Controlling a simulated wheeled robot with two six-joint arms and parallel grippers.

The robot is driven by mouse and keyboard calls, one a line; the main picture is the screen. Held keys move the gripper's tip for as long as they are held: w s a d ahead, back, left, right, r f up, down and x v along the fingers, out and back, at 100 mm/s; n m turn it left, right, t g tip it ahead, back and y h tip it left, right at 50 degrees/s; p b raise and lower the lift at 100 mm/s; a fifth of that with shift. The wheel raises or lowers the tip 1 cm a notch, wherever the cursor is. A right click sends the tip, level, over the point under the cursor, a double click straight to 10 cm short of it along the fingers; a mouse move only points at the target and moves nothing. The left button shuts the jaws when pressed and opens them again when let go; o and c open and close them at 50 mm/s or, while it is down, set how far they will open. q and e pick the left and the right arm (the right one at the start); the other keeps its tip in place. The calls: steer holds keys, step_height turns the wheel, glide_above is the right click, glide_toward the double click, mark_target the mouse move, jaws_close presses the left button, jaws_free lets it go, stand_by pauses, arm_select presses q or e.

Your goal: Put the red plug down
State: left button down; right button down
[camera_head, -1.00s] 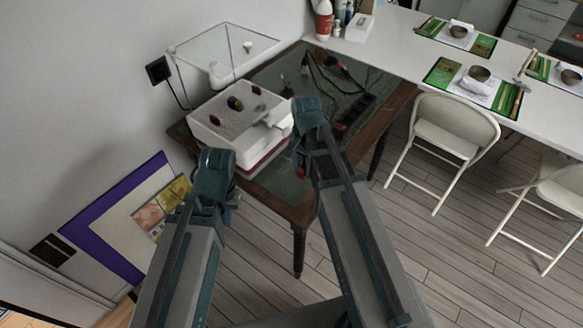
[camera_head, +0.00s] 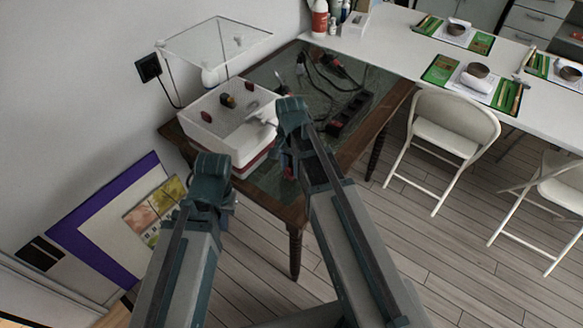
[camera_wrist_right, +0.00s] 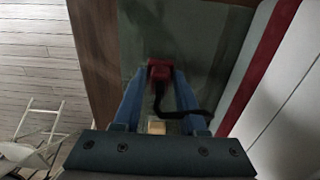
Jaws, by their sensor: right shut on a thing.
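The red plug (camera_wrist_right: 159,71) is between the fingertips of my right gripper (camera_wrist_right: 160,78) in the right wrist view, with a dark cable trailing from it. That gripper is shut on it over the glass-topped table (camera_wrist_right: 218,50), near the wooden edge. In the head view my right gripper (camera_head: 288,165) hangs beside the white box, and its fingers are mostly hidden by the wrist. Whether the plug touches the glass cannot be told. My left gripper (camera_head: 226,208) is left of the table's front corner, its fingers hidden behind the arm.
A black power strip (camera_head: 351,113) and dark cables lie at the table's right. A folding chair (camera_head: 440,140) stands to the right.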

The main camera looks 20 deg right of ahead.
mark_target(291, 166)
steer(key=shift+f+b, duration=0.6)
steer(key=shift+c, duration=2.3)
jaws_free()
steer(key=shift+r, duration=0.1)
step_height(291, 166, up, 13)
steer(key=p, duration=1.3)
steer(key=s+a+n+h, duration=0.1)
steer(key=s+a+n, duration=0.9)
steer(key=s+n, duration=0.4)
steer(key=shift+s+a, duration=0.15)
steer(key=shift+a, duration=0.05)
steer(key=shift+r, duration=0.1)
